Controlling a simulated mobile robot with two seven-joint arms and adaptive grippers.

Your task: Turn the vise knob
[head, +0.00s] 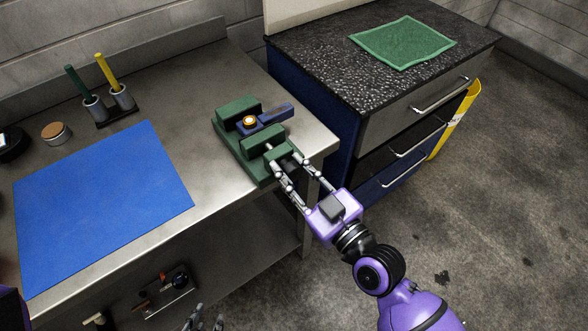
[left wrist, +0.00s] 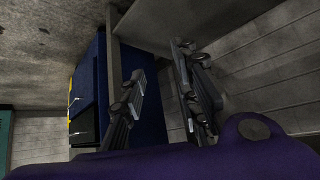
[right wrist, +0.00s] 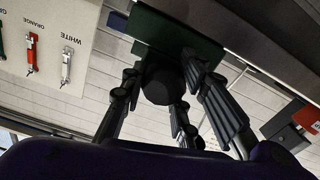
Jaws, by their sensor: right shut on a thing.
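The green vise (head: 261,167) stands near the right end of the metal bench. A blue part (head: 275,115) with an orange-ringed round piece sits between its jaws. The dark round vise knob (right wrist: 163,84) shows in the right wrist view, in front of the green vise body (right wrist: 165,32). My right gripper (head: 289,161) reaches the vise's front end, with its fingers around the knob and shut on it. In the head view the fingers mostly hide the knob. My left gripper (head: 205,320) is low at the bottom edge; the left wrist view shows its fingers (left wrist: 163,85) apart and empty.
A blue mat (head: 105,205) covers the bench's left part. A holder (head: 115,113) with green and yellow sticks stands behind it. A drawer cabinet (head: 405,95) with a green cloth (head: 403,42) stands to the right. Tools lie on the shelf below the bench.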

